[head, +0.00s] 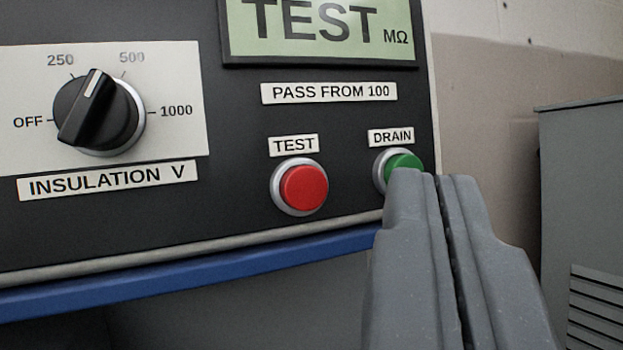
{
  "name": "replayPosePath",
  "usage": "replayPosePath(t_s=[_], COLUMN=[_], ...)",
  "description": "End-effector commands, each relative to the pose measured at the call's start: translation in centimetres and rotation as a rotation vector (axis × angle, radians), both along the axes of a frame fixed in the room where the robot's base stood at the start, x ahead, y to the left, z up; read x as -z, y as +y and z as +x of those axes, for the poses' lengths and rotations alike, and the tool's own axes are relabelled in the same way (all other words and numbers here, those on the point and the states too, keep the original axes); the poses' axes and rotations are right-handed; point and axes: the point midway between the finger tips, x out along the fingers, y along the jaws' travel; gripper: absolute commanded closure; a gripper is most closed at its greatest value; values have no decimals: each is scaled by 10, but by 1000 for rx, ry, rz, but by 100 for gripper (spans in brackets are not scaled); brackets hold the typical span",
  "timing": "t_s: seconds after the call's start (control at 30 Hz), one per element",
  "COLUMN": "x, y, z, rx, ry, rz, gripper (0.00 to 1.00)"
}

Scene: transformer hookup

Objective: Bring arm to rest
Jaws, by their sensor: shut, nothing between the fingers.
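My gripper (438,178) is at the lower right of the head view, its two grey fingers together with nothing between them. Its tips overlap the lower part of the green DRAIN button (403,162) on a black test panel (235,215). I cannot tell whether the tips touch the button. The red TEST button (304,187) is to the left of the fingers and fully visible. The insulation knob (95,110) is at the left, its white mark pointing up, between 250 and 500. The display (320,25) at the top reads TEST and MΩ.
A blue edge (190,270) runs below the panel. A grey cabinet (580,200) with vent slats stands at the right, in front of a wall (490,90) that is pale above and brown below. A gap shows between panel and cabinet.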

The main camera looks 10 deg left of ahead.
Motion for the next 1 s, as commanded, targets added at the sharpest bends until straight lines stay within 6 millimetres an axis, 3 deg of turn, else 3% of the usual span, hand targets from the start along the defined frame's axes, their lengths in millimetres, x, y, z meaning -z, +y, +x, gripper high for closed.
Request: replayPosePath(t_s=[0.13, 0.27, 0.57, 0.77, 1.0], x=[-4, -23, -109, -161, -214], y=[-1, -9, -38, -64, -110], z=[1, 6, 4, -21, -74], rx=[-4, -27, -136, -177, -164], ry=[4, 40, 208, 326, 478], rz=[3, 16, 13, -39, -123], gripper=[100, 100, 100, 100, 100])
